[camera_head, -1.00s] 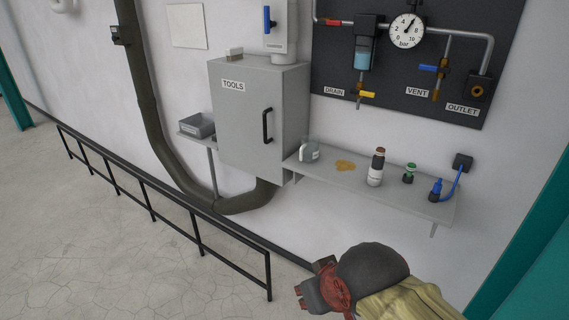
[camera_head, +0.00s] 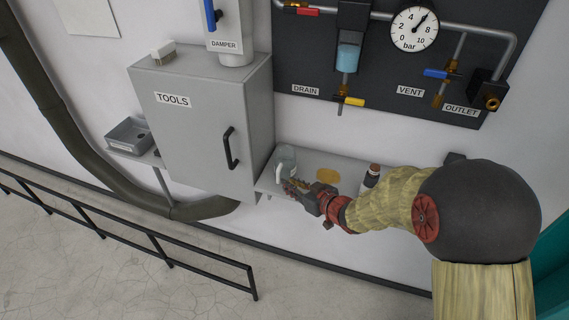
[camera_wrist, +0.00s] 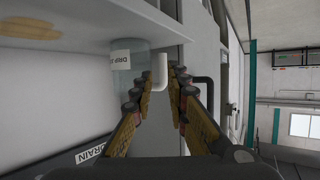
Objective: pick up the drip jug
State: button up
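The drip jug (camera_head: 287,158) stands at the left end of the wall shelf (camera_head: 268,186), close beside the tools cabinet. It is clear, with a white handle. In the wrist view the drip jug (camera_wrist: 124,62) appears upside down with part of its label showing, and its white handle (camera_wrist: 160,70) points towards my gripper. My gripper (camera_head: 294,188) is at the shelf's front edge by the jug. In the wrist view my gripper (camera_wrist: 161,82) is open, with one finger on each side of the handle. Whether a finger touches it I cannot tell.
The tools cabinet (camera_head: 190,125) with its black door handle (camera_head: 230,148) stands just left of the jug. A yellowish spill (camera_head: 328,175) and a dark bottle (camera_head: 371,176) are on the shelf to the right. My arm hides the shelf's right part. A black railing (camera_head: 130,238) runs below left.

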aim_at(279, 179)
jog(key=x, duration=0.3)
jog(key=b+x, duration=0.1)
jog(key=x, duration=0.3)
jog(key=shift+w+a, duration=0.15)
jog(key=shift+a, duration=0.25)
jog(key=c, duration=0.4)
grip_shut()
